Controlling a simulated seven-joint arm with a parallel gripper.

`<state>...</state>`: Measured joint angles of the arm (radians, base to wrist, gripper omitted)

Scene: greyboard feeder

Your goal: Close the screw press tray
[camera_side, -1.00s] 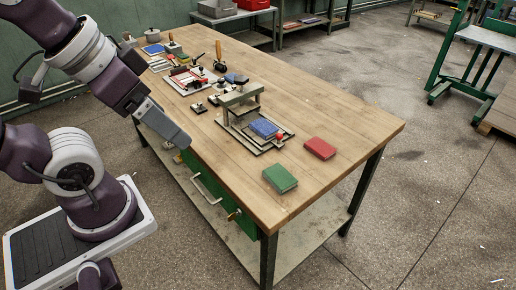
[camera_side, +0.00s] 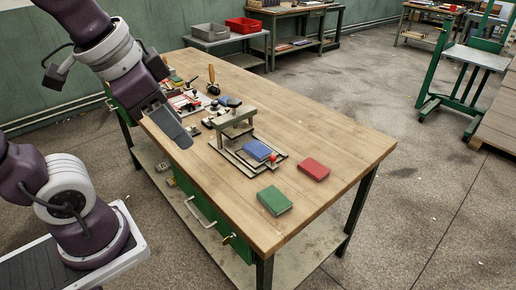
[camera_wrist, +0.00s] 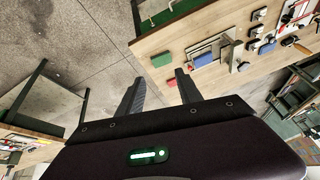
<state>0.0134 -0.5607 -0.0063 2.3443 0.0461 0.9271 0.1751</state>
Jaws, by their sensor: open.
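The screw press (camera_side: 236,116) stands on the wooden bench, a grey-green bridge on posts over a flat base. Its tray (camera_side: 278,163) sticks out from under the bridge, towards the bench's near right end. A blue book (camera_side: 257,150) lies on the tray, with a red knob (camera_side: 273,158) at its outer edge. The press (camera_wrist: 231,52) and blue book (camera_wrist: 204,60) also show in the wrist view. My gripper (camera_wrist: 160,88) is open and empty in the wrist view. In the side view it hangs over the bench's left edge, apart from the press.
A green book (camera_side: 274,200) and a red book (camera_side: 313,169) lie on the bench near the tray's outer end. Small tools and a red-and-white fixture (camera_side: 187,102) stand behind the press. The bench's right side is clear. A green drawer front with handles is below the left edge.

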